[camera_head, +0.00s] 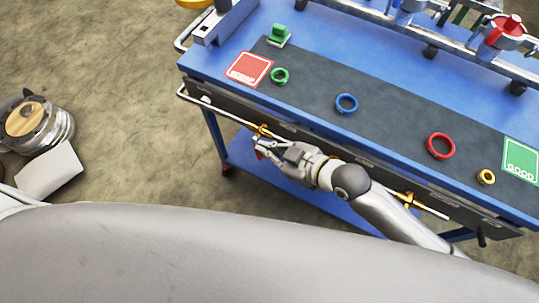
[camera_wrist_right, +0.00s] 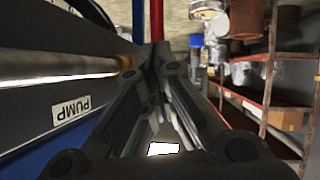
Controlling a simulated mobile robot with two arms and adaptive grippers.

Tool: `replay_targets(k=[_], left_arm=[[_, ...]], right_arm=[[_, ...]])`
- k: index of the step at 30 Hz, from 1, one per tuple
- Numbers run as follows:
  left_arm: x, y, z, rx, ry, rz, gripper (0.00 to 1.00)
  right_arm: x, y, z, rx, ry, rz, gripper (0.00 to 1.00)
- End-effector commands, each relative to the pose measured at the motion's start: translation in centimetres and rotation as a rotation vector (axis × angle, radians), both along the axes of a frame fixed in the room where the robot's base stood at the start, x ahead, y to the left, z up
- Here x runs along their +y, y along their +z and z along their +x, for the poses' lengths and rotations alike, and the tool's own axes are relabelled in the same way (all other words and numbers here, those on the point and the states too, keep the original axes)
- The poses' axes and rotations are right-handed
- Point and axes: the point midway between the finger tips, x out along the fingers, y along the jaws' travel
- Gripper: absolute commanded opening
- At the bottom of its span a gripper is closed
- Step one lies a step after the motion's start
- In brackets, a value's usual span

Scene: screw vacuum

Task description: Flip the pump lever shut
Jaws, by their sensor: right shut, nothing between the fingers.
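The PUMP label (camera_wrist_right: 72,110) is on the dark front panel in the right wrist view, beside a brass-coloured pipe (camera_wrist_right: 60,68). In the head view, a brass valve (camera_head: 262,130) sits on the pipe at the table's left front. A small red part (camera_head: 258,154), apparently the pump lever's handle, shows just below the valve. My right gripper (camera_head: 262,146) is shut and empty beside this valve and the red part. In the right wrist view a red bar (camera_wrist_right: 157,20) stands beyond its closed fingertips (camera_wrist_right: 158,55). Contact cannot be told. My left gripper is not in view.
The blue table (camera_head: 310,98) carries coloured rings, including a blue ring (camera_head: 346,104) and a red ring (camera_head: 440,146). A second brass valve (camera_head: 408,199) is further right on the front pipe. Shelving (camera_wrist_right: 265,110) shows behind.

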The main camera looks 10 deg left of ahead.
Motion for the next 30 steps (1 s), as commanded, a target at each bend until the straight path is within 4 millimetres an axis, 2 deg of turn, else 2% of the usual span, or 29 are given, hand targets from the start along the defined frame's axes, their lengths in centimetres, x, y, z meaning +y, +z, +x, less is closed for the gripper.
replay_targets(k=[3,8,30], left_arm=[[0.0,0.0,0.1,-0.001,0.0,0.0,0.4],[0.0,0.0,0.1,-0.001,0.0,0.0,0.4],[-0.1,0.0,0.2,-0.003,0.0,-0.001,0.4]], right_arm=[[0.0,1.8,0.0,-0.002,0.0,-0.001,0.0],[-0.1,2.8,0.0,0.0,0.0,-0.002,0.0],[0.0,2.9,0.0,0.001,0.001,-0.001,0.0]])
